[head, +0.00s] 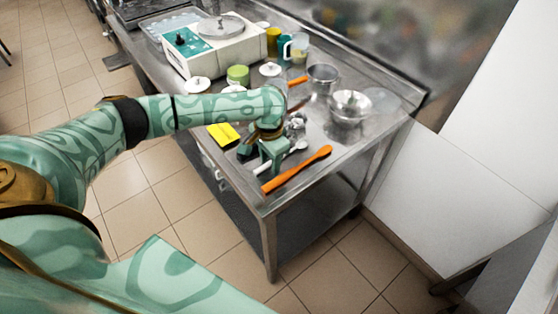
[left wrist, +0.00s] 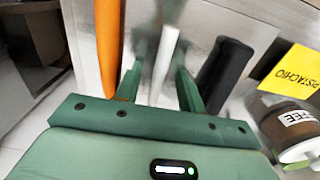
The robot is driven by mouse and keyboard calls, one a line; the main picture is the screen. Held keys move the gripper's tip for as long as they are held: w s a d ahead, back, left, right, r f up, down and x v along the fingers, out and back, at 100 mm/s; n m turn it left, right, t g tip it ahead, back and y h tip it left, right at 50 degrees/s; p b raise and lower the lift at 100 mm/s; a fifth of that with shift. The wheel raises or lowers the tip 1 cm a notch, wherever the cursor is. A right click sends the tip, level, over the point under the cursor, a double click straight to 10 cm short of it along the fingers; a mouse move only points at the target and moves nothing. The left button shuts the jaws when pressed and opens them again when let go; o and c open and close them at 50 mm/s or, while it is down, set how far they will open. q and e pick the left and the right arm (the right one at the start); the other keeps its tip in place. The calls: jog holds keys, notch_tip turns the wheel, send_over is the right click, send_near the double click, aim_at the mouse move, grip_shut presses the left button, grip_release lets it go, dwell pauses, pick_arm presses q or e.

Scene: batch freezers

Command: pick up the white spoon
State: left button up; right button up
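The white spoon (head: 291,157) lies on the steel table near its front corner, partly hidden by my left gripper (head: 268,158). In the left wrist view, its white handle (left wrist: 165,58) runs between the two green fingers of my left gripper (left wrist: 158,75). The fingers are apart, with a gap on each side of the handle, so the gripper is open. I cannot tell how far above the handle the fingertips are. The far end of the spoon is blurred in the wrist view. My right gripper is in neither view.
An orange spatula (head: 297,170) lies right of the spoon; a black handle (left wrist: 224,72) lies on its other side. A yellow PISTACHIO card (left wrist: 297,76) and a COFFEE jar (left wrist: 292,122) are close by. Steel bowls (head: 349,108) and a white machine (head: 215,45) stand behind.

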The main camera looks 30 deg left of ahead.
pick_arm(q)
jog(key=shift+r, duration=0.1)
grip_shut()
